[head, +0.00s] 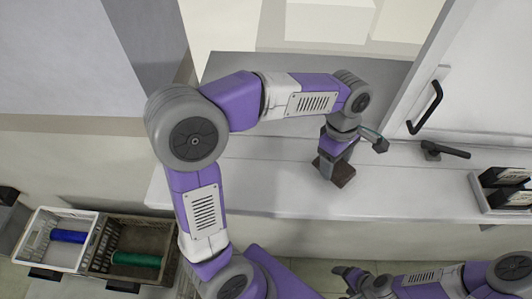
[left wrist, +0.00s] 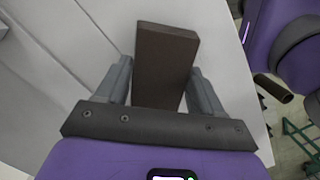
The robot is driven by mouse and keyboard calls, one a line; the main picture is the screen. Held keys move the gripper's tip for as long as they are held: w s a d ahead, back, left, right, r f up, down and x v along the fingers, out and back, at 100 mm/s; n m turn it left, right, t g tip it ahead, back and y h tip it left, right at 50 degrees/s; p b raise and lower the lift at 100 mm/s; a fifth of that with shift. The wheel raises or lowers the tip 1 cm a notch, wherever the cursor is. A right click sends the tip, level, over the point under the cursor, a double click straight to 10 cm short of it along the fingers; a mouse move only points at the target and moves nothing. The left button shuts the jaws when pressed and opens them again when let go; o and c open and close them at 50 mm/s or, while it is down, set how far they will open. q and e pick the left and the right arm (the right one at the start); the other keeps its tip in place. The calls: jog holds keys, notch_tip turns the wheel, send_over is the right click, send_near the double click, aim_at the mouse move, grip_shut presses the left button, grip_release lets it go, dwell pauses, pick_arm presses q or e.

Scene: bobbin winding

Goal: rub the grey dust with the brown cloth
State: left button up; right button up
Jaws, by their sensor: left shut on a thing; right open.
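The brown cloth (head: 343,175) shows as a dark brown, block-shaped piece at the white worktop, in the middle right of the head view. My left gripper (head: 329,163) is shut on it from above. In the left wrist view the brown cloth (left wrist: 165,65) stands between the two grey fingers of my left gripper (left wrist: 163,88), which press on its sides. I cannot tell whether its underside touches the worktop. I cannot make out any grey dust in either view. My right gripper (head: 350,278) is open and empty at the bottom of the head view, below the worktop's front edge.
The white worktop (head: 270,185) is mostly clear. A black lever-like piece (head: 445,150) lies to the right, near a cabinet door with a black handle (head: 425,107). A black-and-white rack (head: 505,190) stands at the right edge. Crates with a blue spool (head: 68,236) and a green spool (head: 136,259) stand lower left.

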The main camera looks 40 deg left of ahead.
pick_arm(q)
jog(key=shift+s+r, duration=0.15)
jog(key=shift+r, duration=0.75)
jog(key=shift+w+r, duration=0.2)
jog(key=shift+r, duration=0.85)
jog(key=shift+s+r, duration=0.1)
jog(key=shift+r, duration=0.5)
